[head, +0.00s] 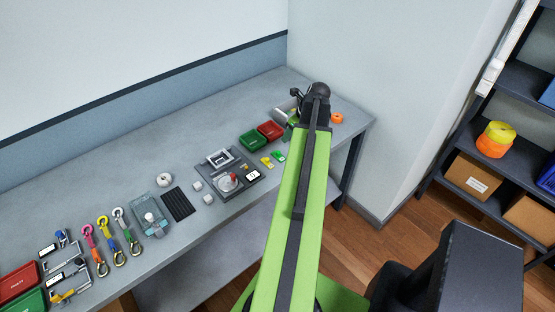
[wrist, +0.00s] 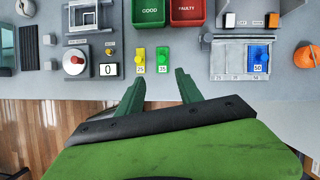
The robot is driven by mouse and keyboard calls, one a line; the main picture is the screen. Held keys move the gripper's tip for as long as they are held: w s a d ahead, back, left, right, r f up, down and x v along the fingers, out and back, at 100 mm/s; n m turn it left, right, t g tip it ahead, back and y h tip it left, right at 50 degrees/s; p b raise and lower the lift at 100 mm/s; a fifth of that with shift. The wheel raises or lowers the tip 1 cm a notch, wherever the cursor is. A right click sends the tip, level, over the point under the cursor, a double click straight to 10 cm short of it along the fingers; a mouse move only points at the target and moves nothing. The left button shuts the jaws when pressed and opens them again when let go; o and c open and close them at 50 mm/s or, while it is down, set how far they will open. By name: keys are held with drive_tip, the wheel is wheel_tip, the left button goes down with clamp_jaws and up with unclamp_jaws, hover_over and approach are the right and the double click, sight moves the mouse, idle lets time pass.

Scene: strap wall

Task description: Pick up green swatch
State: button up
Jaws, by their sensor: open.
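The green swatch (wrist: 162,58) lies flat on the grey bench near its front edge, with a small "35" label at its near end. In the head view the green swatch (head: 278,156) shows just left of my arm. A yellow swatch (wrist: 140,58) labelled "25" lies close on its left. My gripper (wrist: 160,88) is open and empty, its two dark green fingers apart. In the wrist picture the swatch appears beyond the fingertips, between their lines. My arm hides most of the gripper in the head view.
Green GOOD (wrist: 150,12) and red FAULTY (wrist: 187,12) bins stand behind the swatches. A test device with a red knob (wrist: 75,60) is at left. A grey fixture with a blue swatch (wrist: 258,56) and an orange roll (wrist: 304,56) are at right.

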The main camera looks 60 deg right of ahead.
drive_tip(key=b, duration=0.8)
hover_over(279, 152)
drive_tip(key=s, duration=0.3)
drive_tip(key=f, duration=0.9)
drive_tip(key=shift+w+a+f, duration=0.1)
drive_tip(key=shift+w+a, duration=0.1)
drive_tip(key=shift+w, duration=0.05)
drive_tip(key=shift+w+f, duration=0.1)
drive_tip(key=shift+w, duration=0.05)
drive_tip(key=b+x, duration=0.4)
drive_tip(key=x, duration=0.1)
drive_tip(key=shift+f+b, duration=0.1)
drive_tip(key=shift+b, duration=0.25)
drive_tip(key=shift+c, duration=0.4)
clamp_jaws()
